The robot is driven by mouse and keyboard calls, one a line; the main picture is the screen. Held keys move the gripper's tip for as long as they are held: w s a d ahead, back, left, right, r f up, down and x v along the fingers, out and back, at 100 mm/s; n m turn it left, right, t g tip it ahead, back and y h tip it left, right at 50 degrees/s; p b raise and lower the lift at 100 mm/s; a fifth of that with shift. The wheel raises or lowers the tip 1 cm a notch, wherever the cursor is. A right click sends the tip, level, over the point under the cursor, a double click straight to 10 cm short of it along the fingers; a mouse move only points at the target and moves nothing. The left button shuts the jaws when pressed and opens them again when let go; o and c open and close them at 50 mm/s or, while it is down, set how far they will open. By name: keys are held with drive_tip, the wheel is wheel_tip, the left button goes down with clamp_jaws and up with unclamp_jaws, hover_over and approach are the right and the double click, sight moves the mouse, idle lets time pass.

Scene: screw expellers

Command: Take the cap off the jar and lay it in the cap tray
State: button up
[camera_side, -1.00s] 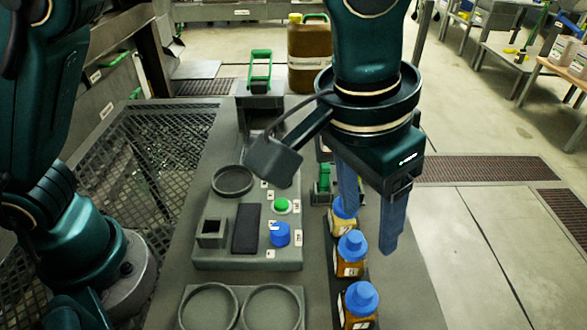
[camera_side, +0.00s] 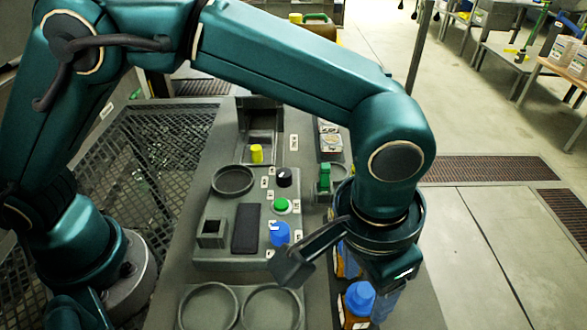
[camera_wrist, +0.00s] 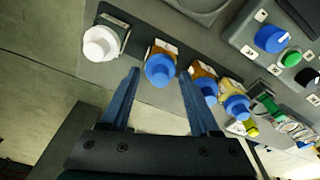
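Several jars stand in a row on a dark strip. The nearest blue-capped jar in the side view (camera_side: 357,302) has an amber body and its cap on. The wrist view shows blue-capped jars, one with its cap (camera_wrist: 161,70) between my finger tips, and a white-capped jar (camera_wrist: 100,44) at the left. My gripper (camera_wrist: 161,73) is open, its two blue fingers apart, with no visible contact. In the side view one finger (camera_side: 384,306) shows beside the nearest jar; my arm partly hides the jars behind. Round shallow dishes (camera_side: 233,193) are in view; I cannot tell which is the cap tray.
A grey panel left of the jars carries a blue knob (camera_side: 279,234), a green button (camera_side: 281,205) and a black knob (camera_side: 284,177). A two-ring holder (camera_side: 240,291) lies at the front. A green clip (camera_side: 324,179) and a yellow piece (camera_side: 256,153) stand farther back.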

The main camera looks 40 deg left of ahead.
clamp_jaws()
